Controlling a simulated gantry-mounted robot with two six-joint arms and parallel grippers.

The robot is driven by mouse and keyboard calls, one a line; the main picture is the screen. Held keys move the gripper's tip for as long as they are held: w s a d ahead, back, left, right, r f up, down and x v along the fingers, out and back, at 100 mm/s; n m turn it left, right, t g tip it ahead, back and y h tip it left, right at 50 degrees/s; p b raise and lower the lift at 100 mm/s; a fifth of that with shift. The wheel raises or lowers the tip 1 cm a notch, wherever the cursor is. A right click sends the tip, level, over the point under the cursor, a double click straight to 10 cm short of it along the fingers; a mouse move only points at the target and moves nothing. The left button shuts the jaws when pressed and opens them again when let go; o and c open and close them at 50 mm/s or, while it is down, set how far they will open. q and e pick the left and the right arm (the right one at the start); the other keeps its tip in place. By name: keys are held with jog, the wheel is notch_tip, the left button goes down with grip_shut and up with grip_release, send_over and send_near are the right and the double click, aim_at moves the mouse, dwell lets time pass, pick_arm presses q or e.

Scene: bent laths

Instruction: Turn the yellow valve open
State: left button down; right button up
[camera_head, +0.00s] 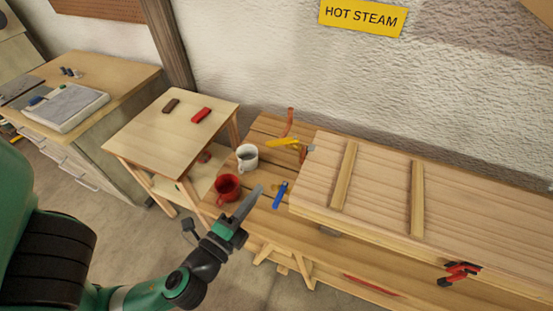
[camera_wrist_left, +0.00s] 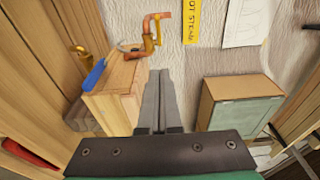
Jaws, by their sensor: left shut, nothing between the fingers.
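The yellow valve handle (camera_head: 283,142) lies in front of an orange pipe (camera_head: 289,122) by the wall, past the white mug. In the left wrist view the pipe (camera_wrist_left: 151,27) shows with a yellow part (camera_wrist_left: 148,43) on it, ahead of my fingers and slightly left. My left gripper (camera_head: 260,188) is shut and empty, above the front of the bench near the red mug. It is well short of the valve and does not touch it. Its closed fingers show in the left wrist view (camera_wrist_left: 160,73). My right gripper is in neither view.
A red mug (camera_head: 227,188), a white mug (camera_head: 247,158) and a blue tool (camera_head: 280,194) stand or lie near the gripper. A stack of wooden boards (camera_head: 385,190) fills the bench to the right. A small table (camera_head: 165,130) stands left. A yellow "HOT STEAM" sign (camera_head: 362,17) hangs above.

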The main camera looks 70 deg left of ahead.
pick_arm(q)
jog(key=p, duration=0.3)
send_near(281, 144)
jog(key=w, duration=0.4)
jog(key=a, duration=0.1)
jog(key=a+p, duration=0.1)
jog(key=a, duration=0.1)
jog(key=shift+w+a+p, duration=0.2)
jog(key=shift+a+p, duration=0.1)
